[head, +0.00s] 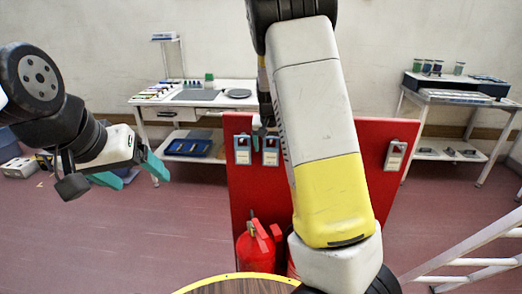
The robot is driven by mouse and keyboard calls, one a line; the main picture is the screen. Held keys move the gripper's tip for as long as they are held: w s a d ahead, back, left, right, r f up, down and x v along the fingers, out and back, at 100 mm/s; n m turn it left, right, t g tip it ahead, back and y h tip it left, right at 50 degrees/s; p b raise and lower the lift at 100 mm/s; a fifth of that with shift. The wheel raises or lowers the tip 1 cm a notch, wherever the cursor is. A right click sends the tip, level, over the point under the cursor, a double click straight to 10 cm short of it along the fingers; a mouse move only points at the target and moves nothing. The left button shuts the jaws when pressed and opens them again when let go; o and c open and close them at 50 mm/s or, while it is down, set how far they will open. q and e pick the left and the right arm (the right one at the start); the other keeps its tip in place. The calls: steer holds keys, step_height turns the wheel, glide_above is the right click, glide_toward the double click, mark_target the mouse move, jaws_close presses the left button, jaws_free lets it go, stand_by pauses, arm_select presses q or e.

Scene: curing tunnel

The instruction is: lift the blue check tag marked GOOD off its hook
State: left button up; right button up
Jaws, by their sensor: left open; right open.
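A red board (245,200) stands upright in the middle of the head view. Two blue-grey tags with pale faces hang on it, a left one (242,152) and one just right of it (271,153). A greyer tag (395,156) hangs near the board's right edge. Their lettering is too small to read, so I cannot tell which is marked GOOD. My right gripper (262,133) is open in front of the board, close to the two left tags; it is small and partly hidden by my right arm. My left gripper (142,178) is open and empty, left of the board.
Red fire extinguishers (254,248) stand at the board's foot. A bench (210,101) with small items is at the back left, another table (462,99) at the back right. A white railing (470,252) is at lower right, a round wooden top (240,286) at the bottom.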

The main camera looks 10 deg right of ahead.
steer(key=shift+x, duration=0.95)
steer(key=shift+c, duration=0.2)
steer(key=c, duration=1.4)
steer(key=shift+r, duration=0.1)
